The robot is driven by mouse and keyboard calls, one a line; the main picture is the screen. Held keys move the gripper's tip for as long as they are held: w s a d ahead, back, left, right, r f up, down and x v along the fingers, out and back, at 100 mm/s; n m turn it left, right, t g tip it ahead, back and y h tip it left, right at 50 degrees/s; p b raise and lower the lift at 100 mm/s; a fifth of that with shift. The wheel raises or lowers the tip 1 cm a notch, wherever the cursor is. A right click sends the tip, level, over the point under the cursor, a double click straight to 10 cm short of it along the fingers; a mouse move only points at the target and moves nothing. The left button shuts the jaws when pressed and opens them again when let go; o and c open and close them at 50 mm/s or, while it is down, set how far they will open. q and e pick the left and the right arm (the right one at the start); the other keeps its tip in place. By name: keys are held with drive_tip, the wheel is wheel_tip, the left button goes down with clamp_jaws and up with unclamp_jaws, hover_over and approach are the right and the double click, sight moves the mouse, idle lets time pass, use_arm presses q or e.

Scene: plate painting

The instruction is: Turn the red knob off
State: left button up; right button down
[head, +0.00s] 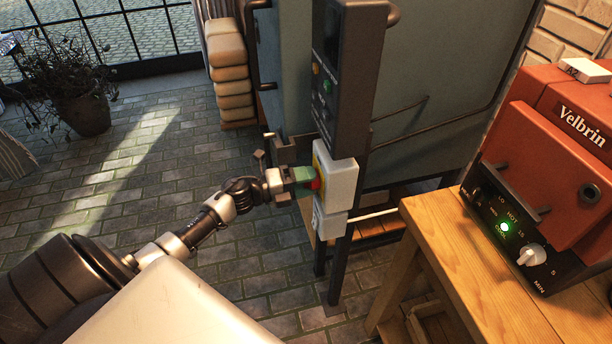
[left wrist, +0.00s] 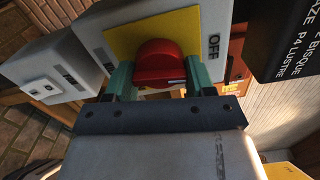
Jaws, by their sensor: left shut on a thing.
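The red knob (head: 315,183) sits on a yellow plate (head: 322,170) on the side of a pale grey switch box (head: 341,182). In the left wrist view the red knob (left wrist: 160,62) fills the space between the green fingers of my left gripper (left wrist: 155,78). The yellow plate (left wrist: 120,38) lies behind it, and the word OFF is printed to its right. In the head view my left gripper (head: 307,178) reaches the box from the left and is shut on the knob. The gripper hides much of the knob there. My right gripper is not in view.
The switch box is fixed to a dark post below a black control panel (head: 338,75) of a large grey-green cabinet (head: 430,80). A wooden table (head: 440,225) with a red Velbrin oven (head: 560,150) stands at the right. Brick floor (head: 150,200) is open at the left.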

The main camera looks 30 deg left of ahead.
use_arm(q)
drive_tip(key=shift+n+p, duration=0.4)
drive_tip(key=shift+n, duration=0.5)
drive_tip(key=o, duration=0.9)
drive_tip(key=b+v, duration=0.1)
drive_tip(key=v, duration=0.9)
drive_tip(key=shift+s+a, duration=0.25)
drive_tip(key=shift+s, duration=0.05)
